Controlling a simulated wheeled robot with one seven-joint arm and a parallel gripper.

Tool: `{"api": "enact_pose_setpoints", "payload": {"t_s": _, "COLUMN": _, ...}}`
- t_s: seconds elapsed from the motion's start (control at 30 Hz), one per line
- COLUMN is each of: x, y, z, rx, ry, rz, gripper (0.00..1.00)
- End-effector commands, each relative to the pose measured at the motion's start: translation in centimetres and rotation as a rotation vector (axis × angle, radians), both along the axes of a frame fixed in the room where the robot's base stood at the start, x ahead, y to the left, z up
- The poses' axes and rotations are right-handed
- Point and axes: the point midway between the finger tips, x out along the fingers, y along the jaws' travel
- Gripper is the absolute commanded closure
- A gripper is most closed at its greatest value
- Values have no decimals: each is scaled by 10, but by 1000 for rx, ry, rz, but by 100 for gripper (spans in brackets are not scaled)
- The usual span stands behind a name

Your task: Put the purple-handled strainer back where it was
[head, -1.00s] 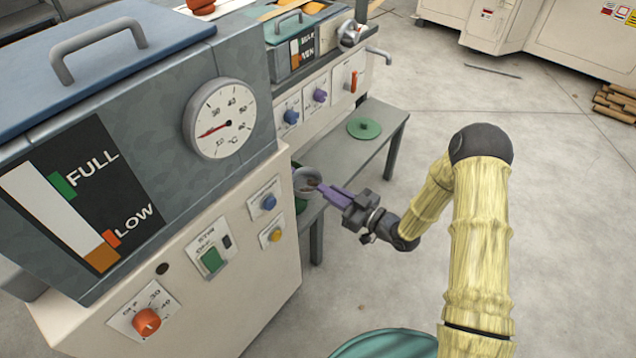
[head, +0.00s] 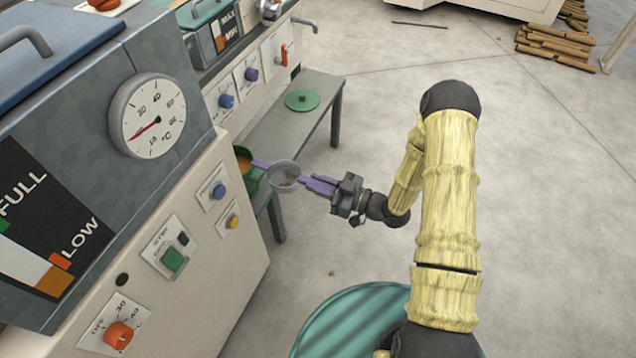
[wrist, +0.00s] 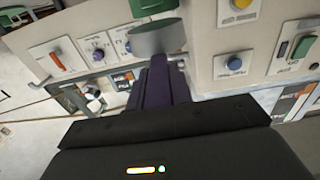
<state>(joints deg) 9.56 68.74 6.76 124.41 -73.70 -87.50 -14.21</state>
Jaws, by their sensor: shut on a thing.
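The strainer's round grey bowl (head: 285,177) is held in the air in front of the bench in the head view, with small bits visible inside. Its purple handle (head: 318,185) runs right into my gripper (head: 335,190), which is shut on it. A short purple piece (head: 261,165) shows at the bowl's far side, toward the green pot (head: 249,178). In the wrist view the purple handle (wrist: 158,85) points ahead to the grey bowl (wrist: 158,38). The fingertips are hard to make out.
The green pot, with orange contents, is partly hidden by the machine's cream panel (head: 185,250). A green lid (head: 302,100) lies on the grey bench (head: 270,135). A teal drum (head: 345,320) stands at the front.

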Motion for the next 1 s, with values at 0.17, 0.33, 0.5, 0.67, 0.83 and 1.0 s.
{"api": "enact_pose_setpoints", "payload": {"t_s": 0.17, "x": 3, "y": -2, "z": 1, "rx": 3, "ry": -1, "rz": -17, "gripper": 100}}
{"api": "enact_pose_setpoints", "payload": {"t_s": 0.33, "x": 24, "y": -26, "z": 10, "rx": 19, "ry": -8, "rz": -173, "gripper": 100}}
{"api": "enact_pose_setpoints", "payload": {"t_s": 0.5, "x": 56, "y": -82, "z": 24, "rx": 31, "ry": -15, "rz": -479, "gripper": 100}}
{"api": "enact_pose_setpoints", "payload": {"t_s": 0.67, "x": 73, "y": -140, "z": 33, "rx": 18, "ry": -9, "rz": -748, "gripper": 100}}
{"api": "enact_pose_setpoints", "payload": {"t_s": 0.83, "x": 77, "y": -169, "z": 36, "rx": 1, "ry": -2, "rz": -876, "gripper": 100}}
{"api": "enact_pose_setpoints", "payload": {"t_s": 1.0, "x": 77, "y": -170, "z": 35, "rx": -1, "ry": -1, "rz": -884, "gripper": 100}}
